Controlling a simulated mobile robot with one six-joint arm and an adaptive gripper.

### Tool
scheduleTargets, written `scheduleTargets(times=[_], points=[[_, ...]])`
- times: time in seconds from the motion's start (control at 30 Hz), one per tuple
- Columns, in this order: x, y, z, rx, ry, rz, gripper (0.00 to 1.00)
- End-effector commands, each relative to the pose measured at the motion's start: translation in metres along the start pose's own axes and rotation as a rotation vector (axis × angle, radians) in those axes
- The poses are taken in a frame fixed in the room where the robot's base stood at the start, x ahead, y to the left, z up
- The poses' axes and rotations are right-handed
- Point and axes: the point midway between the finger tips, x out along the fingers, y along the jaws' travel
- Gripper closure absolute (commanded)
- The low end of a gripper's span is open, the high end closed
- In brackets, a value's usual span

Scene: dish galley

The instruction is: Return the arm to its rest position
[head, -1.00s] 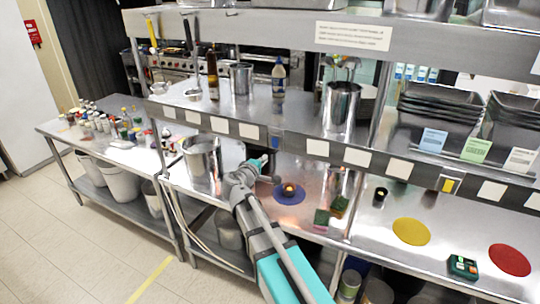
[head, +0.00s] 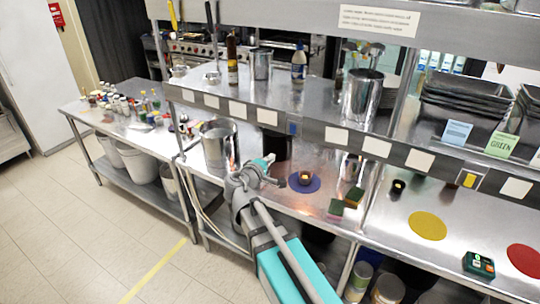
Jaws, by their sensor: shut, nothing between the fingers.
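My arm reaches up from the bottom of the head view, teal and grey. My gripper (head: 268,163) is at its far end, over the steel counter (head: 270,200). Its fingers look small and shut, with nothing seen between them. A large steel pot (head: 218,145) is just left of my gripper. I cannot tell how high the gripper is above the counter.
A steel shelf (head: 330,137) with labels runs above the counter. Open floor (head: 80,230) is at left.

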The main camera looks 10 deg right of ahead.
Motion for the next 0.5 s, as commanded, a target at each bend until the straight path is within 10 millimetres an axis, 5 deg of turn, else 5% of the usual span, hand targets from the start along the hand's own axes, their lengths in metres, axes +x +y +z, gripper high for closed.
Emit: scheduleTargets(times=[0.27,0.5], points=[[0.006,-0.014,0.019,0.049,-0.046,-0.066,1.00],[0.015,-0.058,0.068,0.190,-0.180,-0.266,1.00]])
